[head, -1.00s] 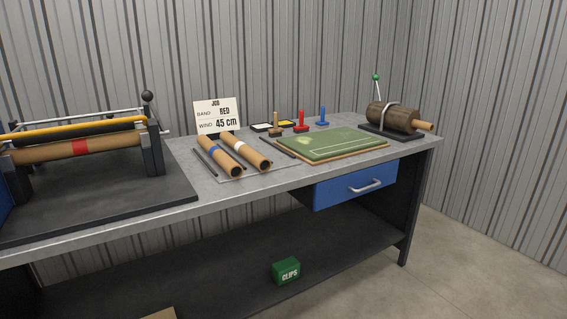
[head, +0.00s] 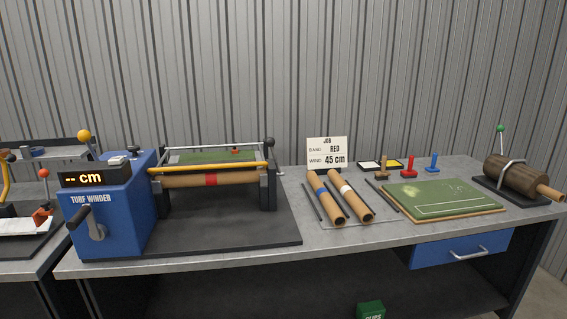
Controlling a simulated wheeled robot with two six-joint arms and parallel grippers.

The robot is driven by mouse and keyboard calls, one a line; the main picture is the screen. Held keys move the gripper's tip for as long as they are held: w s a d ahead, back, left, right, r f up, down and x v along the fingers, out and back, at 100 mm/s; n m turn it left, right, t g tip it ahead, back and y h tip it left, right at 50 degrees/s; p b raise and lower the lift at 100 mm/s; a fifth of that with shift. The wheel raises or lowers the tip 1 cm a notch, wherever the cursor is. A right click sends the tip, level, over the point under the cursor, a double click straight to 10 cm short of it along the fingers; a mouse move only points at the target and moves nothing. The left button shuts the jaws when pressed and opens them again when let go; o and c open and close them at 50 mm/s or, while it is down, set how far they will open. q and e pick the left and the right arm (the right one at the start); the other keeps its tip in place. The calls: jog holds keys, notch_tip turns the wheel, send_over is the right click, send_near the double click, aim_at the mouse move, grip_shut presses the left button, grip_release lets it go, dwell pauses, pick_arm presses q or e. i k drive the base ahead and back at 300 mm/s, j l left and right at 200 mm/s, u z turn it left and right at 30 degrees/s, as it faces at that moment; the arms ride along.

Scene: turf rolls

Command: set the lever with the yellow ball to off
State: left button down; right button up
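The lever with the yellow ball (head: 84,136) stands at the back left of the blue turf winder (head: 112,215), its ball on top of a short stem. The lever is upright or nearly so; I cannot read any on or off mark beside it. The winder's display (head: 95,178) is lit and shows "-- cm". Neither of my grippers is in the head view.
Two tubes, a job card (head: 327,152), a turf mat (head: 440,199) and a green-ball device (head: 515,175) lie to the right. Another bench with a red-ball lever (head: 43,174) stands left.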

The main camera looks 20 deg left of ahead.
aim_at(84, 136)
jog(key=u, duration=1.8)
